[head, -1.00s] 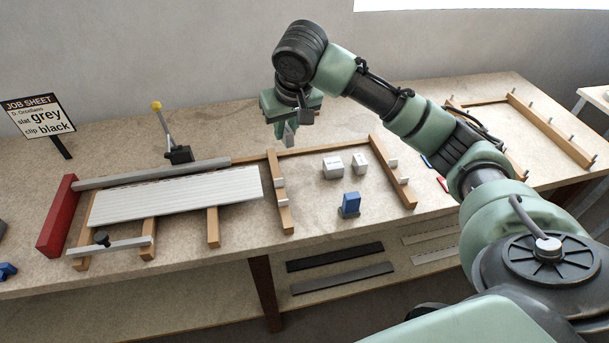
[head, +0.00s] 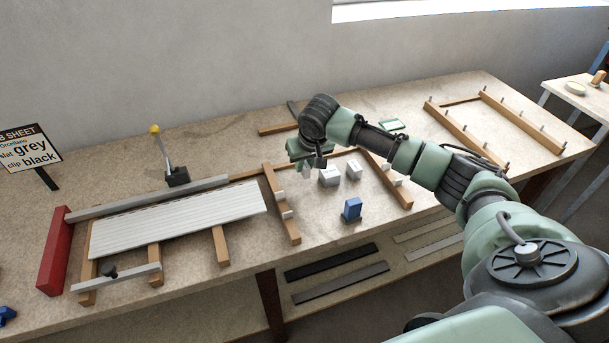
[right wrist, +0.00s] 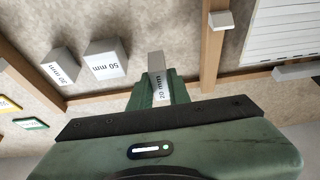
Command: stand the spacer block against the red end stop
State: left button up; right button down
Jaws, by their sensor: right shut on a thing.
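The red end stop (head: 54,252) stands at the left end of the slat fixture in the head view. My right gripper (head: 306,166) is over the bench, right of the fixture and well away from the stop. In the right wrist view it is shut on a small grey spacer block (right wrist: 157,68) whose label seems to read 20 mm. The gripper hides the block's near end. Two other blocks stand on the bench: a larger 50 mm block (right wrist: 105,60) and a smaller one (right wrist: 60,67) whose label is hard to read. My left gripper is out of view.
A white ribbed slat panel (head: 170,220) lies on the fixture's wooden bars, beside a grey rail (head: 150,197). A yellow-knobbed lever (head: 163,150) stands behind the rail. A blue item (head: 351,209) stands in front of the blocks. A job sheet sign (head: 28,150) is at left.

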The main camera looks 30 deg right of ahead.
aim_at(305, 187)
jog(key=shift+d+f, duration=0.1)
jog(key=shift+f, duration=0.6)
notch_tip(305, 187, down, 4)
jog(key=shift+p, duration=0.35)
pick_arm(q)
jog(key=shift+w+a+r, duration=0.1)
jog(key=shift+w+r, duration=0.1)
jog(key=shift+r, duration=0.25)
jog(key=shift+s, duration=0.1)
pick_arm(e)
jog(key=shift+f, duration=0.15)
jog(key=c, duration=1.3)
grip_release()
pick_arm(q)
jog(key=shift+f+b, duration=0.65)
pick_arm(e)
jog(key=v, duration=1.2)
jog(key=shift+s, duration=0.15)
